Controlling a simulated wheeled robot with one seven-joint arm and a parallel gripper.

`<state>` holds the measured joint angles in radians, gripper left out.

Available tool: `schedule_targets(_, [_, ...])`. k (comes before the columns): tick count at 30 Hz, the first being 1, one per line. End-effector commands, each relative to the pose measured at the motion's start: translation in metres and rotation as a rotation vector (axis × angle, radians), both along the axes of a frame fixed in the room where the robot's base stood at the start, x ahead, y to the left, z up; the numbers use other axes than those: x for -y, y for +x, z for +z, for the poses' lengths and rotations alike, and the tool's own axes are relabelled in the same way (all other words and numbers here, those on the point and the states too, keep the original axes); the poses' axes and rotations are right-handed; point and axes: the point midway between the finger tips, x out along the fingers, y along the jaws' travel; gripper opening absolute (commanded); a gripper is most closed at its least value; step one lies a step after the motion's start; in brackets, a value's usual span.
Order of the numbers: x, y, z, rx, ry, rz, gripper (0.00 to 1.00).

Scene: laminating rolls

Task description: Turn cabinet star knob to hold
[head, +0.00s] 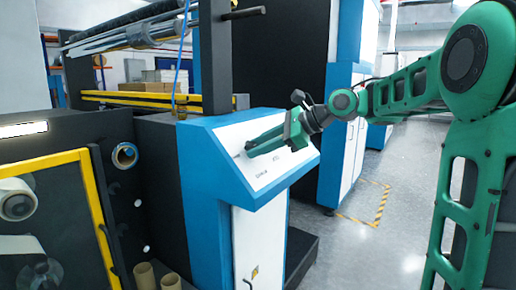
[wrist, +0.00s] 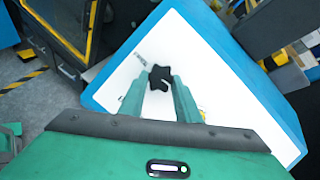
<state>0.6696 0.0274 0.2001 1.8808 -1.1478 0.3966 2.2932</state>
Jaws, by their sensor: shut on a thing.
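The cabinet (head: 195,150) is blue with a white sloped top panel; in the wrist view the panel (wrist: 215,75) fills the middle. The black star knob (wrist: 159,77) sits on this panel, between the fingertips of my gripper (wrist: 158,84). My gripper is shut on the knob, with one green finger on each side. In the head view my gripper (head: 250,150) reaches down to the panel from the right and hides the knob. Small printed labels lie on the panel near the knob, too small to read.
A dark machine with a yellow-framed door (head: 95,200) and rolls stands at the left. Tall blue and white cabinets (head: 350,100) stand behind. Cardboard cores (head: 145,275) stand at the lower left. The grey floor at the right is open, with yellow-black tape (head: 380,205).

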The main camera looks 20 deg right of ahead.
Motion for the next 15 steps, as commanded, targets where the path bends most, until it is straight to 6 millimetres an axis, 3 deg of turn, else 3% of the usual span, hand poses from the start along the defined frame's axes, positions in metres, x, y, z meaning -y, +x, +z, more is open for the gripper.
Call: schedule_targets(15, [-0.0001,0.0019,0.0045,-0.03,0.063,-0.08,0.07])
